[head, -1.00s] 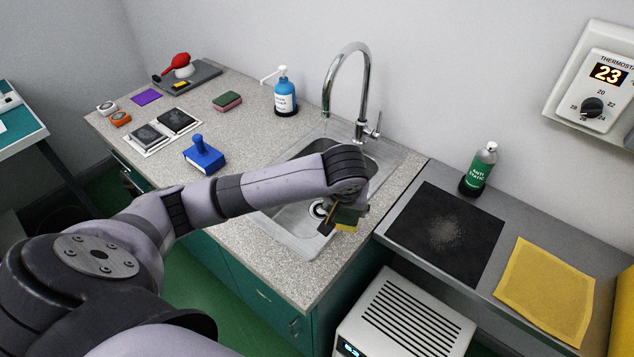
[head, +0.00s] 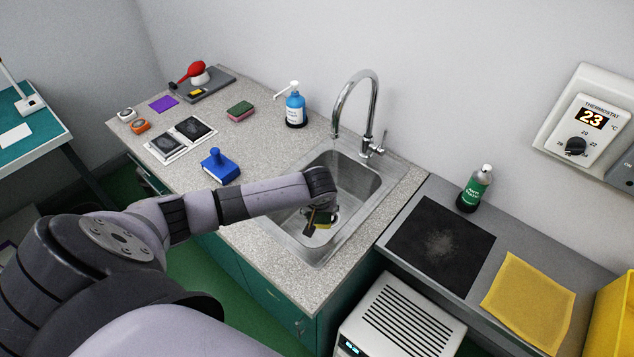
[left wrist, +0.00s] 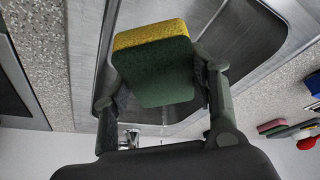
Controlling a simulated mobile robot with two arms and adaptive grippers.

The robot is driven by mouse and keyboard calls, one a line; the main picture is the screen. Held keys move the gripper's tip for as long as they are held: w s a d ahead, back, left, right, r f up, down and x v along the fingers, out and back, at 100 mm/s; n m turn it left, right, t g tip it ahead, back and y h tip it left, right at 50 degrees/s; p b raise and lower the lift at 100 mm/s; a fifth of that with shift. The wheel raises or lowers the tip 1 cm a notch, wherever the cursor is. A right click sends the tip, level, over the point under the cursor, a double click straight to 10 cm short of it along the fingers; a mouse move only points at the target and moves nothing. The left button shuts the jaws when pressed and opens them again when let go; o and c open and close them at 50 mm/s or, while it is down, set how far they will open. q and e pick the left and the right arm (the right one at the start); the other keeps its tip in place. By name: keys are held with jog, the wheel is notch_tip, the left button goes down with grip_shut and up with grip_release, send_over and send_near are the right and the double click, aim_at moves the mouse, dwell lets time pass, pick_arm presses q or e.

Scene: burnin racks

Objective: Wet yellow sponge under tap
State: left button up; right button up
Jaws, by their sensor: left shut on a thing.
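The yellow sponge (head: 323,226), with a green scouring side, is held in my left gripper (head: 318,216) over the front part of the steel sink (head: 357,163). In the left wrist view the sponge (left wrist: 152,66) sits between the two fingers of my left gripper (left wrist: 160,95), its green face toward the camera and a yellow edge on top. The chrome tap (head: 369,105) stands behind the sink, its spout end above the basin's back left part, apart from the sponge. My right gripper is not in view.
A green and pink sponge (head: 240,111), a blue pump bottle (head: 296,108) and a blue stamp-like block (head: 220,166) stand on the speckled counter left of the sink. A green bottle (head: 475,188), black mat (head: 441,244) and yellow cloth (head: 529,300) are on the grey surface at right.

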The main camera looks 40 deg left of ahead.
pick_arm(q)
jog(key=w, duration=0.1)
jog(key=b, duration=0.1)
jog(key=w+f+b, duration=0.1)
jog(key=shift+w+a+f, duration=0.1)
jog(key=shift+w+a, duration=0.2)
jog(key=shift+a, duration=0.05)
jog(key=w+a+f+b, duration=0.1)
jog(key=w+a+b, duration=0.1)
jog(key=w+b, duration=0.5)
jog(key=shift+w+a, duration=0.15)
jog(key=shift+w, duration=0.35)
